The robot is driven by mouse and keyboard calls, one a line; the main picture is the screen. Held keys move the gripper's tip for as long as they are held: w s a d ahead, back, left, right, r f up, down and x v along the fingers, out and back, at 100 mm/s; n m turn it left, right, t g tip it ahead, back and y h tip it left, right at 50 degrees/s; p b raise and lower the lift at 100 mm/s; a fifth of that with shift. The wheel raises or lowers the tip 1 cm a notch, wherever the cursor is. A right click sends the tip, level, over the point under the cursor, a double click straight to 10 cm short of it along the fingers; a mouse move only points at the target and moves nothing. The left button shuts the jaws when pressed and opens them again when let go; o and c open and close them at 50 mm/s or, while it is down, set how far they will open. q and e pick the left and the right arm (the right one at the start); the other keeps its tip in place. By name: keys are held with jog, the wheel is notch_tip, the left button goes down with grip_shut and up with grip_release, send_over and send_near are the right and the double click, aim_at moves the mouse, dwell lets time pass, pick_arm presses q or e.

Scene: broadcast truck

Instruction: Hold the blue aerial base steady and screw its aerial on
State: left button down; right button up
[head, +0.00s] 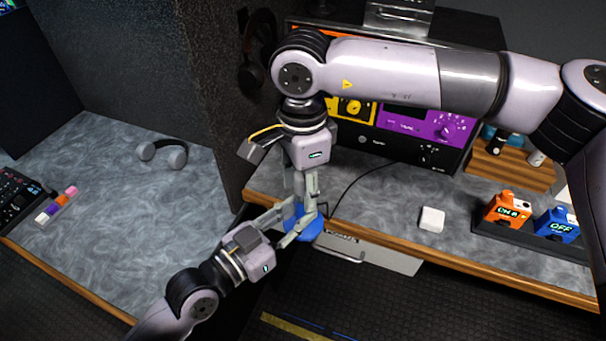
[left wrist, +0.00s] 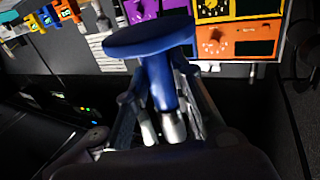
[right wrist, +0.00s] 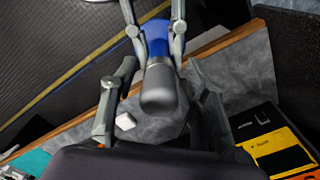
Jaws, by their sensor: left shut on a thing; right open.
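The blue aerial base (head: 308,229) is at the counter's front edge in the head view, its round foot downward. My left gripper (head: 288,222) is shut on its blue stem, seen closely in the left wrist view (left wrist: 155,75). In the right wrist view, a dark grey round-ended aerial (right wrist: 158,92) lines up with the blue stem (right wrist: 158,38). Whether its thread is engaged I cannot tell. My right gripper (head: 307,203) comes down from above, open, with its fingers on either side of the aerial. In the head view the fingers largely hide the aerial.
The counter (head: 385,205) holds a white block (head: 431,219) and a dark tray with orange (head: 507,208) and blue (head: 556,224) boxes. Rack equipment (head: 420,120) stands behind. A grey panel (head: 370,253) juts out below the counter edge.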

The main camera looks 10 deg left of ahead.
jog(key=shift+c, duration=0.4)
grip_shut()
jog(key=m, duration=0.4)
jog(key=shift+m, duration=0.3)
jog(key=m, duration=0.3)
jog(key=shift+m, duration=0.4)
jog(key=shift+o, duration=1.2)
grip_release()
